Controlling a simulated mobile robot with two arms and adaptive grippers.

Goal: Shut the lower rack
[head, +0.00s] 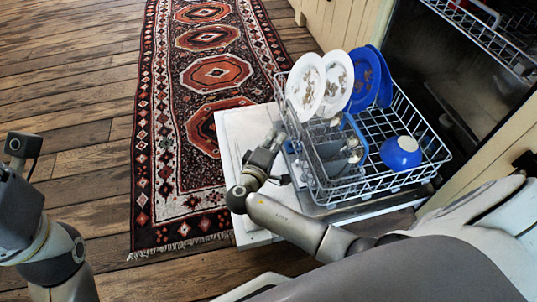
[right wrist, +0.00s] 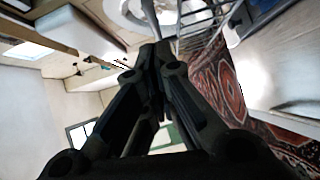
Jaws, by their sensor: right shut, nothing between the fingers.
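The lower rack (head: 383,181) is a light grey wire basket, pulled out over the open dishwasher door (head: 236,125). It holds white soiled plates (head: 306,88), blue plates (head: 366,82), a blue bowl (head: 401,153) and a cutlery basket (head: 340,147). My right gripper (head: 279,136) is at the rack's left side, the side away from the machine, above the door. Its fingers (right wrist: 160,48) are shut and empty in the right wrist view, with rack wires (right wrist: 203,25) close beyond the tips. I cannot tell whether they touch. My left gripper is out of the picture; only part of that arm shows.
The dishwasher cavity (head: 425,75) is open at the right, with an upper rack (head: 490,35) partly out at the top. A patterned rug (head: 180,130) lies on the wooden floor (head: 75,70) left of the door. Cream cabinets (head: 335,22) stand behind.

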